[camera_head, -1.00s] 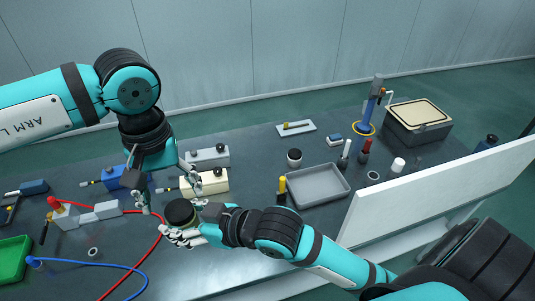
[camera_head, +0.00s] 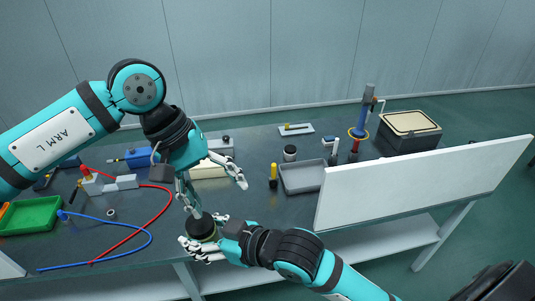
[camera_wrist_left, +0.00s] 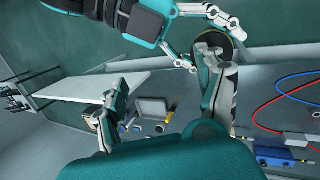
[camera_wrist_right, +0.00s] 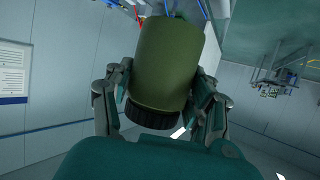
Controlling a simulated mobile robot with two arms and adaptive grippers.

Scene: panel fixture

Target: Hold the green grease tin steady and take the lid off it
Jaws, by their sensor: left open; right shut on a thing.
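The green grease tin (camera_wrist_right: 165,62) is in my right gripper (camera_wrist_right: 160,92), which is shut around its sides in the right wrist view. Its black lid (camera_wrist_right: 150,115) is on it. In the head view the black lid (camera_head: 201,226) faces up, above my right gripper (camera_head: 203,246), at the table's front edge. My left gripper (camera_head: 216,195) is open just above, its fingers spread wide. One finger reaches down close to the lid; I cannot tell whether it touches. In the left wrist view the tin (camera_wrist_left: 238,38) shows partly, behind that finger.
The dark table (camera_head: 255,205) carries a grey tray (camera_head: 303,178), a cream block (camera_head: 208,170), a green bin (camera_head: 30,215) and red (camera_head: 150,222) and blue (camera_head: 105,218) hoses. A white panel (camera_head: 420,183) stands along the right front.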

